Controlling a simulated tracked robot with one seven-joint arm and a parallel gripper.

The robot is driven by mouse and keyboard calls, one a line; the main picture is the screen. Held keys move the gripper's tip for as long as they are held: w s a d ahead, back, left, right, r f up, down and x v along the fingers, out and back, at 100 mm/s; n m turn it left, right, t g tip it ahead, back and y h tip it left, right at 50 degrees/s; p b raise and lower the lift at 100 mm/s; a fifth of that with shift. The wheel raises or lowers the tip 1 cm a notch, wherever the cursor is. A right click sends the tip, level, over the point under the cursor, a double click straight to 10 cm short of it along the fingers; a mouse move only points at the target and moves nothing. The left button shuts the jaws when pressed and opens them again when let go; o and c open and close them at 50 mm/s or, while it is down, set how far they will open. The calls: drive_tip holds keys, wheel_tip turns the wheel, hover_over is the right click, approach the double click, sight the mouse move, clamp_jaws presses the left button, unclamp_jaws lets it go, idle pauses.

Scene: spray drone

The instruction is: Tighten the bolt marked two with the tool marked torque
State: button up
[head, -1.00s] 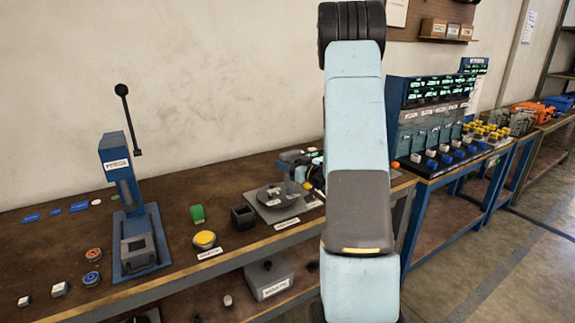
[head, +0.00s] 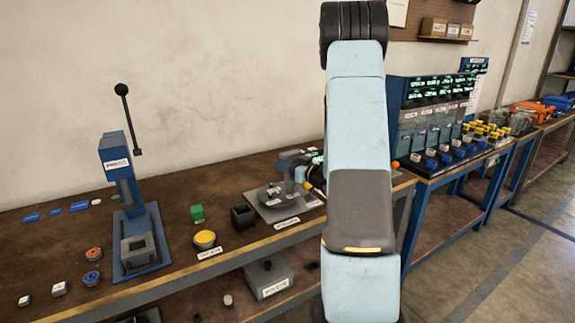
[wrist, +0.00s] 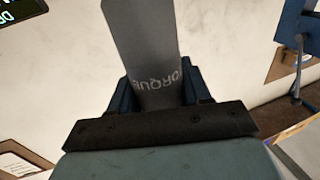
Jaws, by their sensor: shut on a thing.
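The grey tool marked TORQUE (wrist: 142,40) fills the upper middle of the wrist view. My gripper (wrist: 158,88) is shut on it, with a blue finger on each side, and the tool's far end runs out of the top of the picture. In the head view my own arm hides most of the gripper and the tool. A grey fixture with a round dark plate (head: 268,196) stands on the bench just left of my arm. I cannot make out the bolt marked two in either view.
A blue lever press (head: 126,200) stands on the bench at left. A green block (head: 197,213), a yellow button (head: 204,238) and a dark open box (head: 243,216) sit between press and fixture. A blue rack (head: 430,110) is on the bench at right.

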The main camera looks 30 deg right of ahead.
idle(0.7)
drive_tip(key=shift+r, duration=3.5)
